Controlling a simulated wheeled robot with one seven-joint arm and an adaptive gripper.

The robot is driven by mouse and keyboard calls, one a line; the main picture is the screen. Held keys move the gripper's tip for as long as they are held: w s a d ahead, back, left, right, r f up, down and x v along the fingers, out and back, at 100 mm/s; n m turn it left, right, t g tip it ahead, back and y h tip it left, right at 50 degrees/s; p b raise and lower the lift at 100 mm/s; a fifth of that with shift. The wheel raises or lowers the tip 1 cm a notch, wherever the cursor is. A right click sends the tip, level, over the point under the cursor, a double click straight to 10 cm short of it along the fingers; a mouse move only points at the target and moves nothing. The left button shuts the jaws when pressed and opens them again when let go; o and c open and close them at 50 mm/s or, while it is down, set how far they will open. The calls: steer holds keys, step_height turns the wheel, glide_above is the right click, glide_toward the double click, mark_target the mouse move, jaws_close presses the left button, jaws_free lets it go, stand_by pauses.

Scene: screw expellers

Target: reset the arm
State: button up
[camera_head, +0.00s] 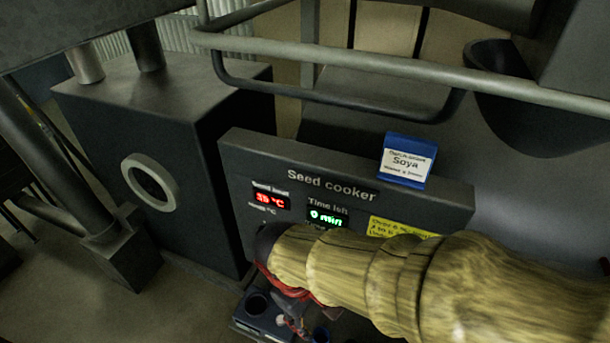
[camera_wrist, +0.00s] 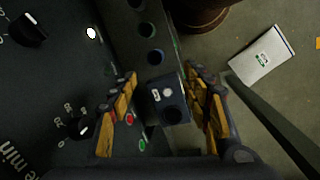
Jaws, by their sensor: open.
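My arm, with a yellow wood-like surface, reaches in from the lower right in the head view, in front of the lower part of the seed cooker panel (camera_head: 330,182). My gripper (camera_wrist: 163,76) shows in the wrist view with its two yellow-and-black fingers spread apart. A dark block (camera_wrist: 168,98) with a white label and a round hole shows between the fingers; no finger visibly touches it. In the head view the arm hides part of the panel, and the gripper itself is hard to make out.
The panel carries a red readout (camera_head: 271,199), a green "0 min" readout (camera_head: 327,216) and a blue-topped "Soya" card (camera_head: 406,161). Knobs (camera_wrist: 78,128) lie left of the fingers. A grey rail (camera_head: 400,72) crosses above. A white box (camera_wrist: 263,53) is on the floor.

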steer(key=s+d+r+m+t+y+b, duration=0.1)
steer(key=d+m+t+b, duration=0.4)
steer(key=d+m+b, duration=0.5)
steer(key=d+r+y+b, duration=0.1)
steer(key=d, duration=0.6)
steer(key=shift+s+d+r, duration=0.15)
steer(key=shift+d, duration=0.05)
steer(key=shift+c, duration=0.9)
